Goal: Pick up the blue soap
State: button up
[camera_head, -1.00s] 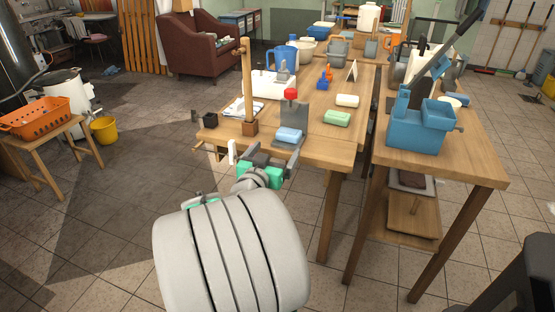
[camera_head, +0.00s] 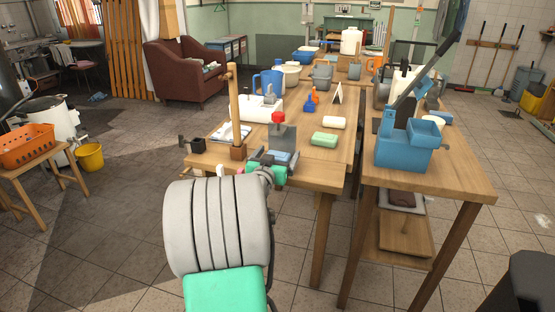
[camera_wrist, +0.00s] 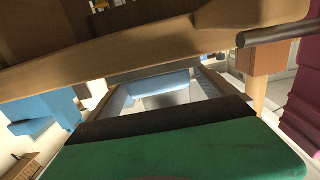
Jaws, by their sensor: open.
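The light blue soap (camera_head: 281,157) lies near the front edge of the wooden table (camera_head: 322,174), just in front of the red-topped grey dispenser (camera_head: 281,131). My gripper (camera_head: 273,162) is open at that edge, its grey fingers close around the soap's near side and partly covering it. I cannot tell whether they touch it. In the wrist view, a pale blue strip (camera_wrist: 165,88), apparently the soap, shows between the spread fingers, beyond the dark and green gripper body.
Green soap (camera_head: 324,139) and cream soap (camera_head: 334,122) lie to the right. A wooden post (camera_head: 233,105) stands close on the left. A blue tub (camera_head: 403,150) stands on the right table. Open floor lies to the left.

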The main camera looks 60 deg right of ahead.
jog(key=shift+c, duration=0.2)
jog(key=c, duration=1.5)
jog(key=shift+c, duration=0.2)
